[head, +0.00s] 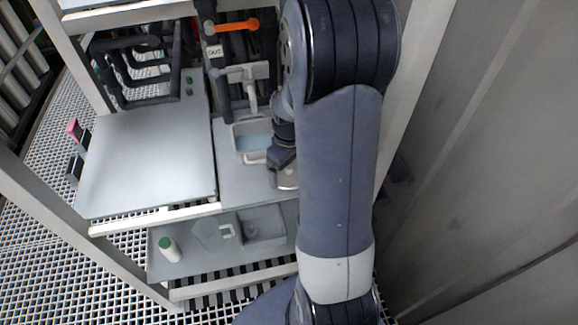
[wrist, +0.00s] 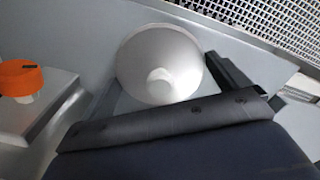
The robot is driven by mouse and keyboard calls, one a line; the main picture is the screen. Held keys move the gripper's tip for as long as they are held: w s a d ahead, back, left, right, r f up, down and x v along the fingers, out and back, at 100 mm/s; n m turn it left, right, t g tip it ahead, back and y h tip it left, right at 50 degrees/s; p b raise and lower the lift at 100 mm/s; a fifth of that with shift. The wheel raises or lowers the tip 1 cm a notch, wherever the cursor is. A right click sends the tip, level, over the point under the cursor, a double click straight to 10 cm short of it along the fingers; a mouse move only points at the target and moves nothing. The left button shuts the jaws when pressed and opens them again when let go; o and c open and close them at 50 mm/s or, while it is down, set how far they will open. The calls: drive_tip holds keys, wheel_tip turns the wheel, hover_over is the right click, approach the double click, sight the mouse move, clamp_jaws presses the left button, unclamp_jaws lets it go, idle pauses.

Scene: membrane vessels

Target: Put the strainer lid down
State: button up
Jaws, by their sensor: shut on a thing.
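The strainer lid (wrist: 160,62) is a pale grey, round disc with a small raised knob. It shows in the wrist view between the fingers of my gripper (wrist: 166,88), which is shut on it. In the head view part of the lid (head: 287,179) shows just below my dark gripper (head: 281,157), over the front right of the grey bench top; my arm hides the rest. I cannot tell whether the lid touches the bench. An open, pale square vessel (head: 236,141) with bluish liquid stands just behind and left of my gripper.
An orange valve handle (head: 238,25) and dark pipes stand behind. A wide bare panel (head: 150,155) lies left. The lower shelf holds a green-capped bottle (head: 168,250), a clear jug (head: 208,233) and a grey tub (head: 263,226). An orange knob (wrist: 20,80) is left in the wrist view.

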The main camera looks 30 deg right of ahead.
drive_tip(key=shift+f, duration=0.2)
drive_tip(key=o, duration=0.6)
wheel_tip(320, 180, up, 12)
drive_tip(key=shift+r+p, duration=0.15)
drive_tip(key=shift+p, duration=0.25)
